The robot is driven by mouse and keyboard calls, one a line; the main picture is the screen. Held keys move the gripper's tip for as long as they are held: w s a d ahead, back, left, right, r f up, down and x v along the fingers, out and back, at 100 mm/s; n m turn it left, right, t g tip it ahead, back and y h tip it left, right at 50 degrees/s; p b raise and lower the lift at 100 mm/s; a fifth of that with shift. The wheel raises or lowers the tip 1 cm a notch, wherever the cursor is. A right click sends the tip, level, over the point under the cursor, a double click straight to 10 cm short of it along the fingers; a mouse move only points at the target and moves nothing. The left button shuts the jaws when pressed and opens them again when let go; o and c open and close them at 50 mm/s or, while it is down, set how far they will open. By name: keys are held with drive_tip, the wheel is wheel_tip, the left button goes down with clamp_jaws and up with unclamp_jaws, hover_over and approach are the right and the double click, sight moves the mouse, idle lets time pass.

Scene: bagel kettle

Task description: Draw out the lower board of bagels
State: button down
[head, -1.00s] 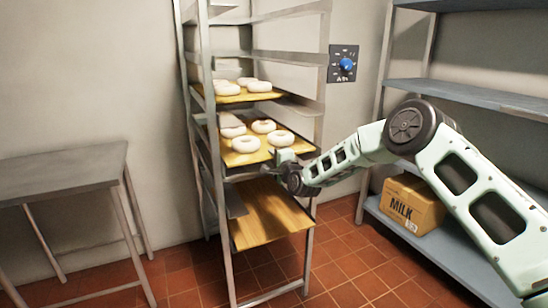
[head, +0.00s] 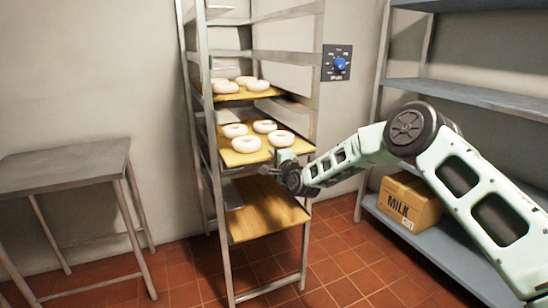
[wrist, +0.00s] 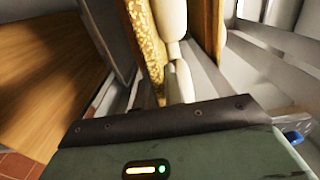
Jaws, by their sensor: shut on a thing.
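Two boards of bagels sit in the tall metal rack. The lower board of bagels (head: 229,160) carries several pale bagels (head: 246,144) and lies roughly level on its rails. My gripper (head: 277,163) is at the front edge of this board, near its right corner, shut on it; the fingertips are small and partly hidden in the head view. In the wrist view the board (wrist: 150,45) runs up the middle as a grainy yellow strip, with pale bagels (wrist: 178,80) beside it. My gripper's dark body covers the lower part of that view.
The upper board of bagels (head: 268,96) is close above. An empty wooden board (head: 265,212) is below. The rack's front posts (head: 218,200) flank the boards. A bare metal table (head: 65,165) stands left. Shelving with a milk box (head: 409,201) stands right, by my arm.

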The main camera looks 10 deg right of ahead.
drive_tip(key=shift+f, duration=0.15)
drive_tip(key=c, duration=1.3)
unclamp_jaws()
drive_tip(key=shift+s, duration=0.1)
drive_tip(key=shift+p+v, duration=0.65)
drive_tip(key=shift+v, duration=2.75)
